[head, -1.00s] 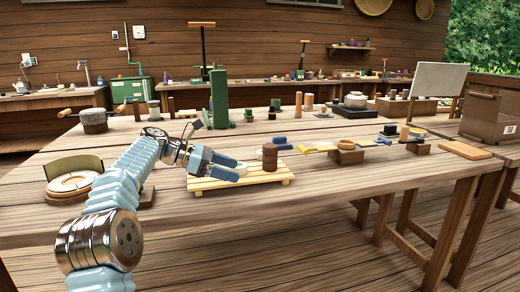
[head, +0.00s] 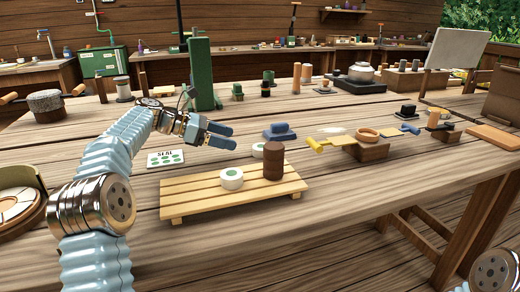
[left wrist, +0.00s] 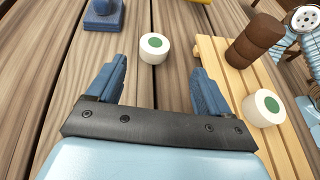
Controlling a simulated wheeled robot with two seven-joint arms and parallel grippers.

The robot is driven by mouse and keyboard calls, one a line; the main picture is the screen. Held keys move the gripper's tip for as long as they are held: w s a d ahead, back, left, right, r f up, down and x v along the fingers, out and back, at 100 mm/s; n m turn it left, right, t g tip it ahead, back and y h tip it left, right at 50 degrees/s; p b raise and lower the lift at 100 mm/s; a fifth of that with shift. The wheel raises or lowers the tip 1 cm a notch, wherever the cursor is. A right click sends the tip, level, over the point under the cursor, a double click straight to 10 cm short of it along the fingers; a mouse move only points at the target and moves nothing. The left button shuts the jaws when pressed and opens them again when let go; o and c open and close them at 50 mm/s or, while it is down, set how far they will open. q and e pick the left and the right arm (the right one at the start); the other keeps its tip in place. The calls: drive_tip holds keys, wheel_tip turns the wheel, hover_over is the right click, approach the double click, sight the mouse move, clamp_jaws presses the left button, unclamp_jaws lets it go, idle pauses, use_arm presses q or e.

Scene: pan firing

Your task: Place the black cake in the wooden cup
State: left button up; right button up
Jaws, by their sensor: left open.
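My left gripper (head: 234,138) is open and empty above the table, just behind the slatted wooden tray (head: 190,200). In the left wrist view its two blue fingers (left wrist: 160,70) are spread with bare planks between them. A dark brown cylinder (head: 273,161), possibly the wooden cup, stands upright on the tray; its inside is hidden. It also shows in the left wrist view (left wrist: 254,40). A white round piece with a green dot (head: 231,178) sits on the tray, and another (left wrist: 154,48) lies on the table beyond my fingertips. I cannot identify a black cake. My right gripper is out of view.
A blue stamp-like block (head: 279,133) stands behind the tray. A "SEAL" card (head: 166,158) lies left of it. A yellow-handled tool (head: 330,143) and a ring on a wooden block (head: 367,148) lie to the right. A green stand (head: 203,80) rises behind.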

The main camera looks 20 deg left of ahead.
sight(258, 147)
use_arm(q)
drive_tip(key=x, duration=0.5)
drive_tip(key=shift+f, duration=0.1)
drive_tip(key=x, duration=0.5)
drive_tip(key=shift+w+f, duration=0.2)
drive_tip(key=shift+w, duration=0.2)
drive_tip(key=shift+a, duration=0.1)
drive_tip(key=shift+c, duration=0.4)
drive_tip(key=c, duration=1.2)
